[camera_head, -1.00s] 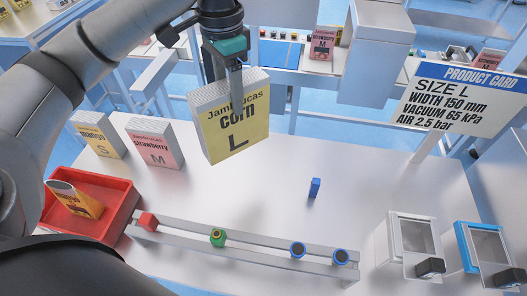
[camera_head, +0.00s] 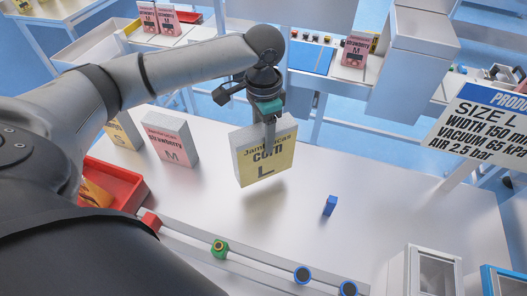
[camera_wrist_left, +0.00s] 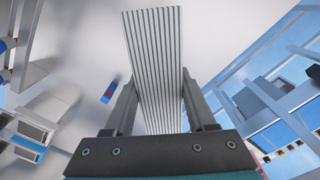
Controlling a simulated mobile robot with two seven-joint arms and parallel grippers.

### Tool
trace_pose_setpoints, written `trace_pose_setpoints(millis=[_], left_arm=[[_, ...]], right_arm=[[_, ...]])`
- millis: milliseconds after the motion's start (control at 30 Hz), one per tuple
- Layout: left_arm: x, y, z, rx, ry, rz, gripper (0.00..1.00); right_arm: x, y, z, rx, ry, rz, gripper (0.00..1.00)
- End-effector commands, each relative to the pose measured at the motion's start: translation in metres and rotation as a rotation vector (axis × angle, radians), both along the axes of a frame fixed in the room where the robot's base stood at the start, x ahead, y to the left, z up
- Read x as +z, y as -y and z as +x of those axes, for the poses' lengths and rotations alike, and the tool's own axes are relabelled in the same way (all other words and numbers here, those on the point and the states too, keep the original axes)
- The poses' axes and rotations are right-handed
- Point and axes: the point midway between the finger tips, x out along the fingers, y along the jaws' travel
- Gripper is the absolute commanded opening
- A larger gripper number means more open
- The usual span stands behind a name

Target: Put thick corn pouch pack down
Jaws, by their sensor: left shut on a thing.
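The thick corn pouch pack (camera_head: 264,158) is a yellow-fronted, white-sided block marked "corn L". It hangs upright and slightly tilted over the white table (camera_head: 300,235), with a shadow beneath it; whether its bottom edge touches the table I cannot tell. My left gripper (camera_head: 269,128) is shut on its top from above. In the left wrist view the pack's ridged white edge (camera_wrist_left: 155,65) sits between the two fingers (camera_wrist_left: 158,110). My right gripper is not in view.
A pink strawberry M pack (camera_head: 172,143) and a partly hidden mango pack (camera_head: 122,133) stand left. A red tray (camera_head: 118,183) is at the left edge. A rail with coloured fittings (camera_head: 250,262) runs along the front. A small blue block (camera_head: 330,205) lies right of the pack.

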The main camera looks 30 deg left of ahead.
Motion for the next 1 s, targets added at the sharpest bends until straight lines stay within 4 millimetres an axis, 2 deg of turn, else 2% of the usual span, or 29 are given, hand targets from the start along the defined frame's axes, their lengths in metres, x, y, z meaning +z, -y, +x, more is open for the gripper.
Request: trace_pose_setpoints(millis=[133, 300, 433, 867, 900, 1000], left_arm=[[-0.011, 0.0, 0.0, 0.0, 0.0, -0.001, 0.0], [-0.042, 0.0, -0.001, 0.0, -0.002, -0.001, 0.0], [-0.057, 0.0, 0.0, 0.0, 0.001, -0.001, 0.0], [-0.063, 0.0, 0.0, 0.0, 0.002, -0.001, 0.0], [-0.064, 0.0, 0.0, -0.001, 0.0, 0.0, 0.59], [-0.064, 0.0, 0.0, -0.001, 0.0, 0.0, 0.71]], right_arm=[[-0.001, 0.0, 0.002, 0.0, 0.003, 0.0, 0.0], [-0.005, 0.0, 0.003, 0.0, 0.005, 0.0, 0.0], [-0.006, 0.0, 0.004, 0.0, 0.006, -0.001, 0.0], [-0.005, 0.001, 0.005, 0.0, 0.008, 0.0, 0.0], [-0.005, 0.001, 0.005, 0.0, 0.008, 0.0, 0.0], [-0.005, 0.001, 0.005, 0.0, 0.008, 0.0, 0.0]])
